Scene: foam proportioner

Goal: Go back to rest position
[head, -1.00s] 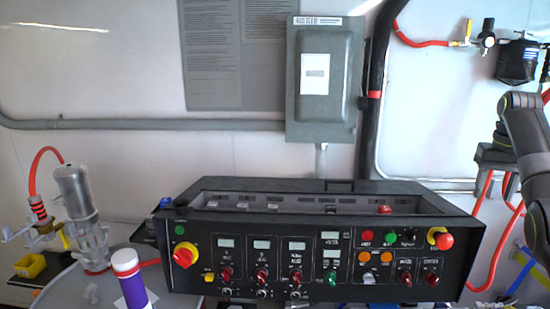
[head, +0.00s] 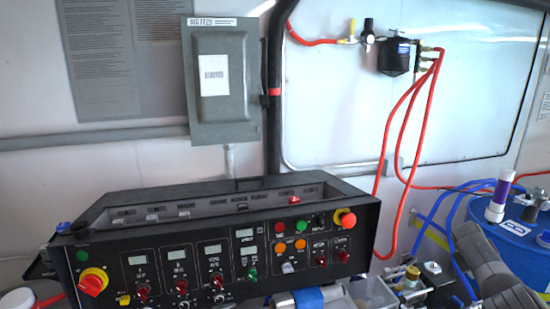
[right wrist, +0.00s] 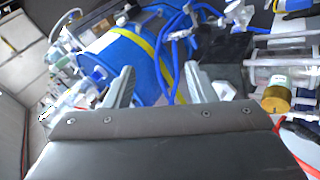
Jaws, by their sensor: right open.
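My right arm (head: 495,262) shows at the lower right of the head view, in front of the blue drum; its fingertips are not clear there. In the right wrist view my right gripper (right wrist: 160,85) is open, its two grey fingers apart with nothing held between them. Beyond the fingers lies the blue drum (right wrist: 112,58) with a yellow band. My left gripper is in neither view.
The black control console (head: 215,250) fills the lower left and middle. A blue drum (head: 478,208) with hoses and a purple-banded cylinder (head: 501,195) stands at right. Red hoses (head: 425,110) hang from a wall filter (head: 396,56). Small fittings (head: 408,283) crowd the bench.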

